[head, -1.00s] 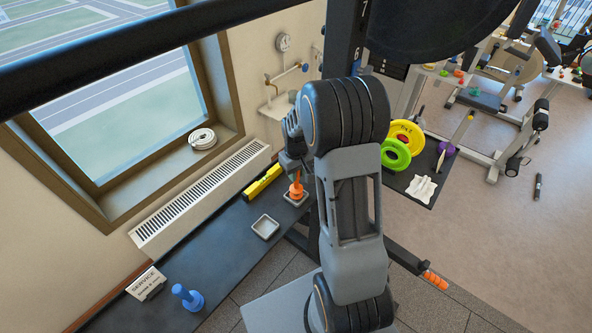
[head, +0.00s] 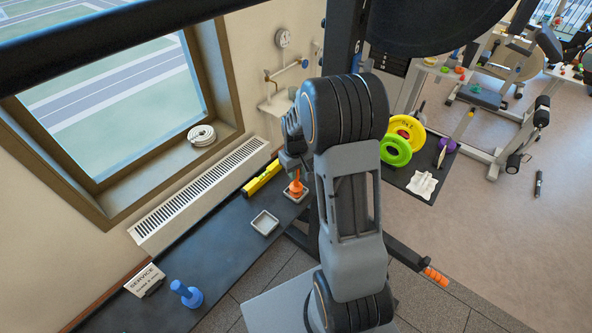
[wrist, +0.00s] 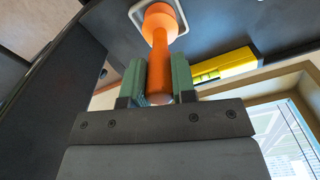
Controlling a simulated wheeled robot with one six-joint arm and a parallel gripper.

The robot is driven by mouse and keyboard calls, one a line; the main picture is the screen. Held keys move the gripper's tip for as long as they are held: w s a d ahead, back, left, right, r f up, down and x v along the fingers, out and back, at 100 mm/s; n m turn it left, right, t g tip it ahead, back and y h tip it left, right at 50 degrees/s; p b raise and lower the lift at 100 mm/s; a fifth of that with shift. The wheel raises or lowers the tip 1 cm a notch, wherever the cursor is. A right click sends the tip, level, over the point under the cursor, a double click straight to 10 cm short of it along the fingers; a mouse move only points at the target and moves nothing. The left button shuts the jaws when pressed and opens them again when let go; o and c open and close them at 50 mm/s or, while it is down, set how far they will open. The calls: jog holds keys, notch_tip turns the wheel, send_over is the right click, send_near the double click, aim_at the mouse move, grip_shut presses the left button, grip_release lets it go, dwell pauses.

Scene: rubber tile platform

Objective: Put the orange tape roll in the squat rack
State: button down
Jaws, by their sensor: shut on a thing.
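My gripper (wrist: 158,78) is shut on an orange thing (wrist: 158,62), with its green pads on either side of a narrow shaft. The orange thing has a wider end and looks more like a small dumbbell or peg than a tape roll. In the head view the orange thing (head: 296,187) is below my gripper (head: 295,170), upright at a small pale tray (head: 301,201). I cannot tell whether it touches the tray. The squat rack's dark post (head: 340,45) rises behind my arm. Its dark side arm ends in an orange ridged sleeve (head: 435,277).
An empty pale tray (head: 264,222), a yellow level (head: 262,179), a blue dumbbell-like thing (head: 187,294) and a service sign (head: 145,280) are on the dark bench (head: 215,250). Yellow (head: 408,128) and green (head: 395,151) discs stand right of my arm.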

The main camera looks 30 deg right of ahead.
jog(key=c, duration=0.8)
grip_release()
jog(key=shift+c, duration=0.2)
notch_tip(320, 180, up, 7)
jog(key=p, duration=0.5)
jog(key=shift+s+a+f+m, duration=0.1)
jog(key=shift+s+f+m, duration=0.05)
jog(key=shift+s+m, duration=0.15)
jog(key=s+a+r+t, duration=0.2)
jog(key=s+a+r, duration=0.2)
jog(key=s+r, duration=0.4)
jog(key=s+a+r+t, duration=0.2)
jog(key=s+a+r, duration=0.3)
jog(key=s+r, duration=0.2)
notch_tip(320, 180, up, 2)
jog(key=shift+s+a+r+m+t, duration=0.1)
jog(key=shift+s+a+m+t, duration=0.05)
jog(key=shift+s+m+t, duration=0.2)
